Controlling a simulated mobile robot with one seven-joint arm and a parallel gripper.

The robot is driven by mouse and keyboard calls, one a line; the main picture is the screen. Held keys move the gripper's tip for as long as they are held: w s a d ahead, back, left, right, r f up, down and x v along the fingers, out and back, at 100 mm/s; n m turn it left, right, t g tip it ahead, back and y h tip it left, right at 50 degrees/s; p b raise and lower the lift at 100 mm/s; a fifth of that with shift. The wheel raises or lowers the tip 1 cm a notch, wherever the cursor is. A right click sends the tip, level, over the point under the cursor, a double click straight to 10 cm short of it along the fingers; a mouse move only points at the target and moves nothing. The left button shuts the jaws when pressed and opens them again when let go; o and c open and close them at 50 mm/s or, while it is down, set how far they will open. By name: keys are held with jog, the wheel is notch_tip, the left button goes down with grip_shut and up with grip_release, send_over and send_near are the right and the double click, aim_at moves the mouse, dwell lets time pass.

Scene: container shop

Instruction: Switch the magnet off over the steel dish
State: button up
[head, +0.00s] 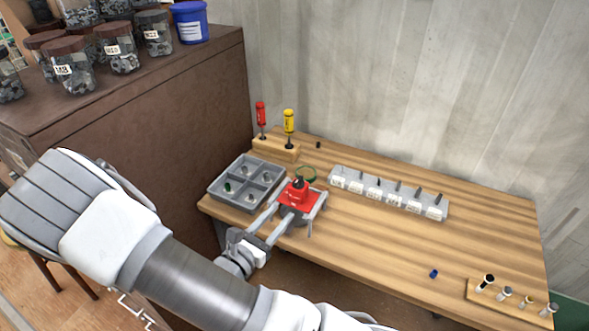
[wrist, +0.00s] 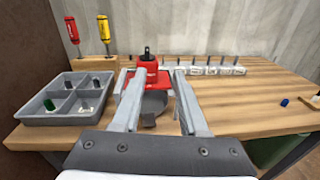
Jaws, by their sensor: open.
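The red magnet (head: 300,193) with a black knob on top is at the left part of the wooden table; in the wrist view it (wrist: 147,77) stands upright just ahead of my gripper. A round grey steel dish (wrist: 155,103) shows below and in front of it, partly covered by the red body and my fingers. My gripper (head: 297,208) is open, its two fingers apart on either side of the dish and magnet in the wrist view (wrist: 155,85). I cannot tell whether a finger touches either one, or whether the magnet rests on the dish.
A grey compartment tray (head: 246,183) with small parts stands left of the magnet. Red and yellow screwdrivers (head: 288,122) stand in a block behind. A labelled row of bins (head: 388,193) lies right. The right-middle table is mostly clear.

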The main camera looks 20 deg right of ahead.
aim_at(302, 177)
jog(key=shift+n+t+y, duration=0.4)
jog(key=shift+n+t, duration=0.5)
jog(key=p+x, duration=0.1)
jog(key=x, duration=0.4)
jog(key=p+x, duration=0.1)
jog(key=x, duration=0.5)
jog(key=w+x, duration=0.1)
jog(key=x, duration=0.5)
jog(key=shift+a+f+p, duration=0.4)
jog(key=shift+c, duration=0.3)
grip_shut()
